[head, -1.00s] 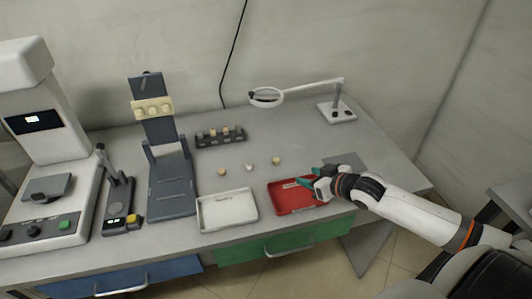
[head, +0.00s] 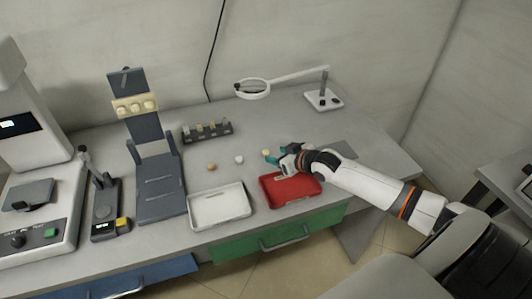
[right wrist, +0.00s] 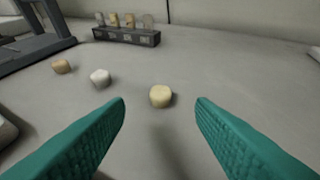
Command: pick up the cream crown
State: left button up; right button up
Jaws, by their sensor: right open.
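The cream crown (right wrist: 160,96) is a small pale yellow block on the grey table. In the right wrist view it lies ahead of and between the two teal fingertips of my right gripper (right wrist: 160,108), apart from both. In the head view the crown (head: 265,152) sits just beyond the fingers of my right gripper (head: 273,160), which is open and empty. A white crown (right wrist: 100,77) and a tan crown (right wrist: 62,66) lie to its left in a loose row; they also show in the head view. My left gripper is not seen.
A dark rack (head: 208,131) with several small pieces stands behind the crowns. A white tray (head: 220,225) and a red tray (head: 290,203) lie at the front. A magnifier lamp (head: 253,89) stands at the back right. The table around the cream crown is clear.

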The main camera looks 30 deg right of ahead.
aim_at(268, 153)
jog(key=x, duration=0.4)
jog(key=shift+w+f, duration=0.15)
jog(key=shift+c, duration=0.2)
jog(key=shift+d, duration=0.1)
jog(key=c, duration=1)
